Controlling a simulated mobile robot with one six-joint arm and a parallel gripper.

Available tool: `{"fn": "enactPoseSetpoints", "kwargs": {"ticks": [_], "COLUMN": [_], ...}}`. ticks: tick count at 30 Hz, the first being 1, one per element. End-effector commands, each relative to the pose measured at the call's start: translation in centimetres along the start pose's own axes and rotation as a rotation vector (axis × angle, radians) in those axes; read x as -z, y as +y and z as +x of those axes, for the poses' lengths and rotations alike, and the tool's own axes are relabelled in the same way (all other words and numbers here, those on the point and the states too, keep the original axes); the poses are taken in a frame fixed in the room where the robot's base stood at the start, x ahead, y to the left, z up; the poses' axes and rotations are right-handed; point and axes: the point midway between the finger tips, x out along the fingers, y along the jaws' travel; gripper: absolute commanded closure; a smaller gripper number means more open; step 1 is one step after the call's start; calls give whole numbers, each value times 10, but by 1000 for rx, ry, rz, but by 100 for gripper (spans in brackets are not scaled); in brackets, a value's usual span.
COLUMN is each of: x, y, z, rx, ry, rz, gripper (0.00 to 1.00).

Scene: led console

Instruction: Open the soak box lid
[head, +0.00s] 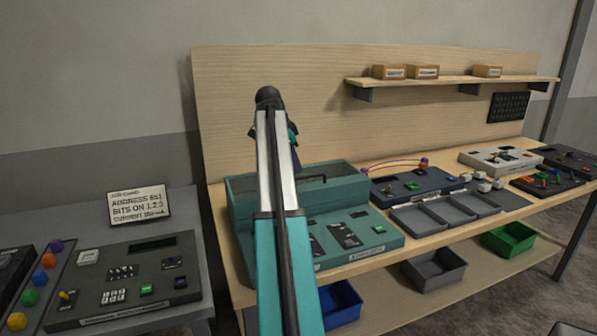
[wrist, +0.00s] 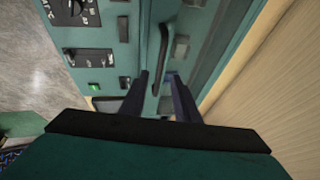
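The soak box appears to be the teal console box (head: 250,190) at the left end of the wooden bench. Its lid (head: 335,169) looks shut, with a dark bar handle (head: 312,178) on it. The handle also shows in the wrist view (wrist: 164,42), running down the picture toward my fingers. My gripper (wrist: 159,76) is open, with its two dark fingers apart and the handle's lower end between them in the picture. I cannot tell whether the fingers touch the handle. In the head view my own arm covers part of the box and mostly hides the gripper.
A switch panel (head: 345,233) lies in front of the lid. A dark console (head: 415,183) and grey trays (head: 445,212) stand to the right. A wooden backboard (head: 400,130) rises behind the box. A grey table with a keypad console (head: 125,285) and a card (head: 139,205) is at left.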

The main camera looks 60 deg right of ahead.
Motion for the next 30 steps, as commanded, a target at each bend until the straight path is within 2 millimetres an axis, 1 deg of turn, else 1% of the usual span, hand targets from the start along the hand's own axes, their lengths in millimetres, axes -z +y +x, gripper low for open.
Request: {"fn": "enactPoseSetpoints", "kwargs": {"ticks": [1, 6, 12, 16, 24, 29, 30], "x": [0, 0, 0, 0, 0, 0, 0], "y": [1, 0, 0, 0, 0, 0, 0], "z": [7, 28, 44, 47, 48, 48, 48], "rx": [-1, -1, -1, 0, 1, 1, 1], "ry": [0, -1, -1, -1, 0, 0, 0], "rz": [0, 0, 0, 0, 0, 0, 0], "gripper": [71, 71, 71, 71, 71, 98, 100]}}
